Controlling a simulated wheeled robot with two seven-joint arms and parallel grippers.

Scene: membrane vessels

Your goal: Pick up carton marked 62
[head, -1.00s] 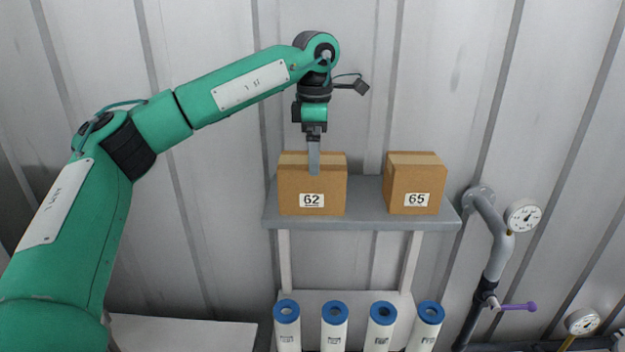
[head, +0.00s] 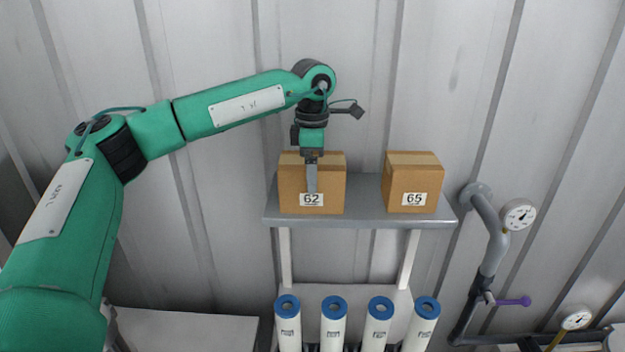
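The carton marked 62 (head: 293,188) is a brown taped box standing upright on the left part of a grey shelf (head: 365,217). My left gripper (head: 312,185) points down at this carton. One grey finger shows, overlapping the middle of the carton's front face, with its tip just above the 62 label. The second finger cannot be made out, so I cannot tell the gap between them or whether the finger touches the carton. My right gripper is not in view.
A similar carton marked 65 (head: 411,180) stands to the right on the same shelf, with a clear gap between. Several white tubes with blue caps (head: 334,303) stand below. A grey pipe (head: 494,243) with a gauge (head: 518,214) and a purple-handled valve (head: 513,301) is at right.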

